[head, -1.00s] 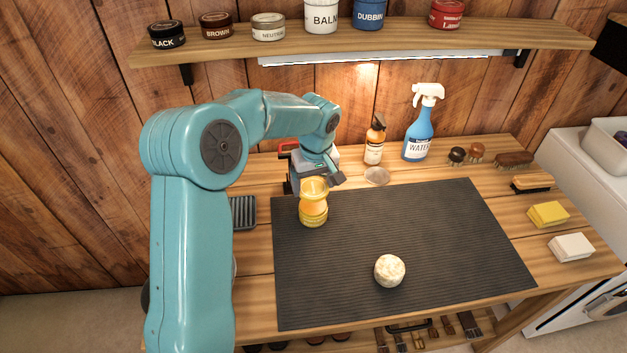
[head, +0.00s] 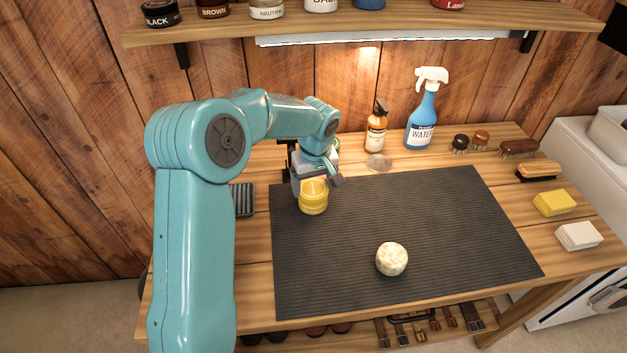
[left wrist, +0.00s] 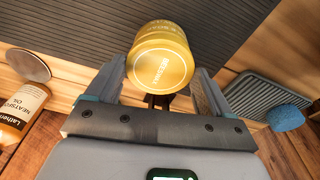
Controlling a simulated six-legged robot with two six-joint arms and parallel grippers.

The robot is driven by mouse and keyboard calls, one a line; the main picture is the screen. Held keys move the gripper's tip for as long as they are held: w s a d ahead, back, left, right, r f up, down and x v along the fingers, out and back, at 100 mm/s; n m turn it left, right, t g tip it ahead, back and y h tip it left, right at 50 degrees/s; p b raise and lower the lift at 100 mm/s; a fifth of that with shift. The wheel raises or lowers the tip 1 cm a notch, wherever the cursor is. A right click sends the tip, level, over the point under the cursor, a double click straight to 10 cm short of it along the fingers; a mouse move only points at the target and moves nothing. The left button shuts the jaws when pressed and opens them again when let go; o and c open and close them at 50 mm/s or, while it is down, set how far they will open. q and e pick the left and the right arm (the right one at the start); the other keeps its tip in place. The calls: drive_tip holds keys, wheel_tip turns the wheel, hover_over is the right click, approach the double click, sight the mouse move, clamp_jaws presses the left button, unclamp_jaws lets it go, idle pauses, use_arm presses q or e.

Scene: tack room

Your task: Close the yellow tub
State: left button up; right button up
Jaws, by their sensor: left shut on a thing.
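The yellow tub (head: 313,206) stands upright near the back left of the dark ribbed mat (head: 400,225). My left gripper (head: 316,183) is right above it, pointing down. It is shut on the yellow lid (left wrist: 160,68), which faces the left wrist camera, with one finger on each side. The lid is level with the tub's top and looks to be on it; the seam is too small to tell whether it is fully seated. My right gripper is in neither view.
A cream round sponge-like piece (head: 391,259) lies on the mat. A brown bottle (head: 376,130), a blue spray bottle (head: 421,125) and a flat disc (head: 378,162) are behind it. Brushes and blocks line the right. The mat's middle is clear.

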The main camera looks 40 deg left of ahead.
use_arm(q)
drive_tip(key=shift+f, duration=0.25)
drive_tip(key=o, duration=0.9)
drive_tip(key=shift+c, duration=0.2)
wheel_tip(320, 180, up, 16)
drive_tip(key=d, duration=0.1)
drive_tip(key=shift+s+d+r, duration=0.15)
drive_tip(key=shift+s+d, duration=0.2)
drive_tip(key=shift+s, duration=0.1)
drive_tip(key=shift+s+d, duration=0.1)
